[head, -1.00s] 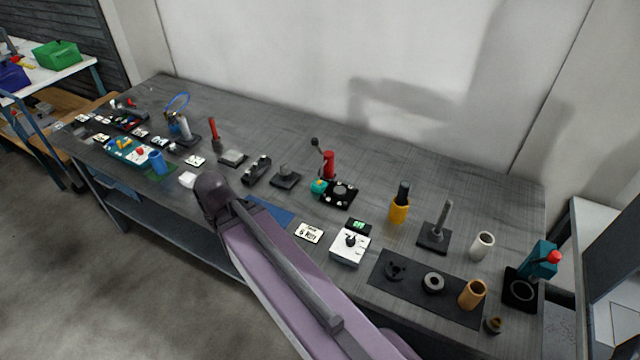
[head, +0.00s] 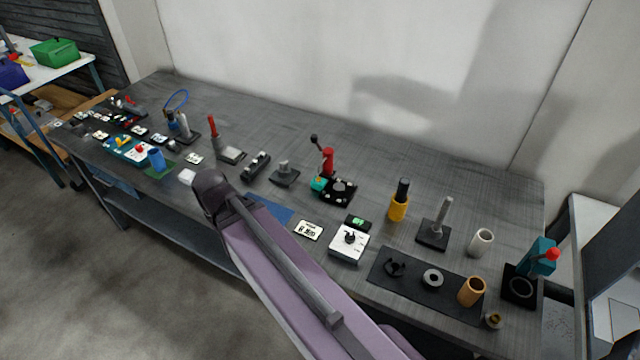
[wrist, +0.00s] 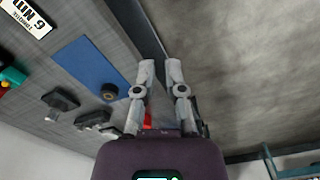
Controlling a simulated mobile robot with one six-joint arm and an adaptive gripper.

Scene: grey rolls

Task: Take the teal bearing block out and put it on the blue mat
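The teal bearing block (head: 318,184) sits at the left side of a black fixture (head: 341,191) with a red toggle clamp (head: 327,160) standing behind it. A teal part also shows at the left edge of the wrist view (wrist: 12,76). The blue mat (head: 275,209) lies near the bench's front edge, partly hidden by my arm; it also shows in the wrist view (wrist: 85,62). My gripper (wrist: 160,65) is empty, its fingertips apart with a narrow gap, beyond the bench edge in the wrist view. My arm hides it in the head view.
A dark round part (wrist: 110,91) is at one corner of the blue mat. A white label card (head: 308,231) and a white box with a knob (head: 348,243) are right of the mat. Dark fixtures (head: 285,173) stand behind it. The bench's rear strip is clear.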

